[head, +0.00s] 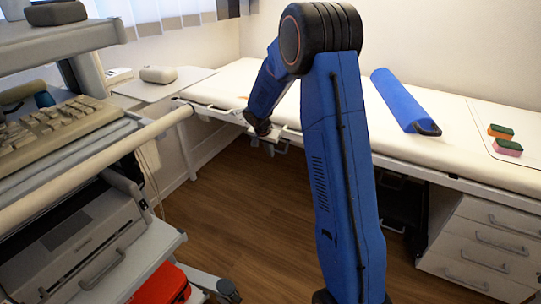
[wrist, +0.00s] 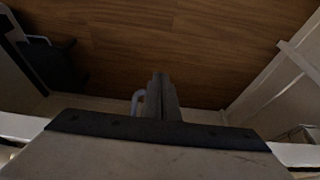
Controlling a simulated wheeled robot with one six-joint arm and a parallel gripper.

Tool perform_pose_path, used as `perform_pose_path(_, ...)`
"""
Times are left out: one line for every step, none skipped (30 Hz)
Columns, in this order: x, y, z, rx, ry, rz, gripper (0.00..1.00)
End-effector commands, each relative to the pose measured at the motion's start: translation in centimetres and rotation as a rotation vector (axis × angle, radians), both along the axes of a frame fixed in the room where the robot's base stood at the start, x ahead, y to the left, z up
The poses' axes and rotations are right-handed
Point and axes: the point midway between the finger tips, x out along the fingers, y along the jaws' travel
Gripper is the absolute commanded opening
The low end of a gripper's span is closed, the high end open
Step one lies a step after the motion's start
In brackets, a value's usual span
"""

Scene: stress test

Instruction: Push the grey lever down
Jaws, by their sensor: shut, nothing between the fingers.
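The grey lever (wrist: 138,101) shows in the wrist view as a small, light, bent bar just left of my fingers. Whether it touches them I cannot tell. In the head view a small grey bar (head: 281,148), probably this lever, hangs under the front edge of the white couch (head: 225,88). My gripper (wrist: 159,76) is shut and empty in the wrist view, its two fingers pressed together over the wooden floor. In the head view my wrist is at the couch's front edge, and the fingers are too small and dark to make out.
A blue bolster (head: 400,98) and two sponges (head: 507,147) lie on the couch. A drawer unit (head: 485,240) stands below its right part. A cart with a keyboard (head: 55,130) and a printer (head: 75,240) stands at left. The wooden floor (head: 240,220) between is mostly clear.

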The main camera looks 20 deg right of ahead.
Motion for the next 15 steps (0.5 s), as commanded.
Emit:
perform_pose_path(-0.3, 0.5, 0.4, 0.000, 0.000, 0.002, 0.00)
perform_pose_path(-0.5, 0.8, 0.6, -0.001, -0.001, 0.002, 0.00)
perform_pose_path(-0.8, 1.1, 0.9, 0.000, -0.001, 0.003, 0.00)
perform_pose_path(-1.0, 1.4, 1.2, 0.000, -0.002, 0.003, 0.00)
perform_pose_path(-1.1, 1.7, 1.4, 0.000, -0.002, 0.004, 0.00)
perform_pose_path(-1.4, 2.2, 1.7, 0.000, -0.002, 0.004, 0.00)
perform_pose_path(-1.7, 2.4, 2.0, 0.000, -0.001, 0.004, 0.00)
perform_pose_path(-1.9, 2.8, 2.3, 0.000, -0.001, 0.003, 0.00)
perform_pose_path(-2.3, 3.2, 2.6, 0.000, -0.001, 0.003, 0.00)
perform_pose_path(-2.5, 3.6, 2.9, 0.000, -0.002, 0.003, 0.00)
perform_pose_path(-2.7, 3.9, 3.2, 0.000, -0.002, 0.003, 0.00)
perform_pose_path(-3.0, 4.4, 3.6, 0.000, -0.002, 0.003, 0.00)
perform_pose_path(-3.3, 4.7, 3.8, 0.000, -0.002, 0.003, 0.00)
perform_pose_path(-3.5, 4.9, 4.0, 0.000, -0.001, 0.003, 0.00)
perform_pose_path(-3.8, 5.3, 4.3, 0.001, -0.001, 0.003, 0.00)
